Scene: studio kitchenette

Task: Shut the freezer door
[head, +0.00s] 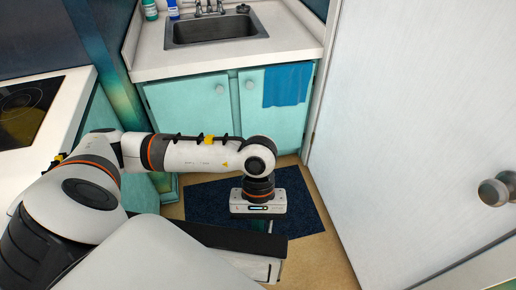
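My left gripper (259,222) hangs pointing down over the dark blue mat, in the middle of the head view. Its fingers are mostly hidden below its white body, so I cannot see whether they are open or shut. A white slab with a dark edge (225,237) lies just below and to the left of the gripper. I cannot tell whether this slab is the freezer door or part of my own body. No freezer compartment can be made out. My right gripper is out of view.
A white door (410,130) with a round knob (494,192) fills the right side. Turquoise cabinets (190,112) stand under the sink (215,28), with a blue towel (287,84) hanging there. A cooktop (26,108) is at left. The mat (300,200) lies on the floor.

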